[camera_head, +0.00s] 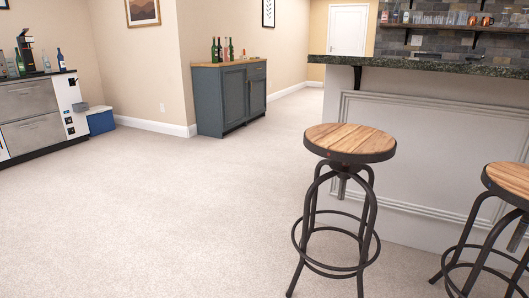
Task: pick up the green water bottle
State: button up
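Several slim green bottles stand upright on the wooden top of the grey-blue cabinet (221,102) in the middle back. One green bottle (214,51) is at the left of the group, and another green bottle (231,49) is at the right. A dark greenish bottle (20,63) also stands on the grey drawer unit (34,104) at the far left. All are small and far off, and I cannot tell which one is the green water bottle. My gripper is not in view.
Two wooden-topped stools, a near stool (349,139) and a right stool (508,181), stand before the bar counter (430,66). A blue box (100,121) sits by the left wall. The carpet (160,210) at left and centre is clear.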

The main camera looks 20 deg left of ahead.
aim_at(21, 67)
jog(key=u, duration=0.95)
jog(key=i, duration=1.4)
jog(key=u, duration=1.6)
jog(key=i, duration=1.8)
jog(key=u, duration=0.25)
jog(key=i, duration=3.6)
jog(key=z, duration=0.6)
jog(key=i, duration=2.15)
jog(key=z, duration=0.5)
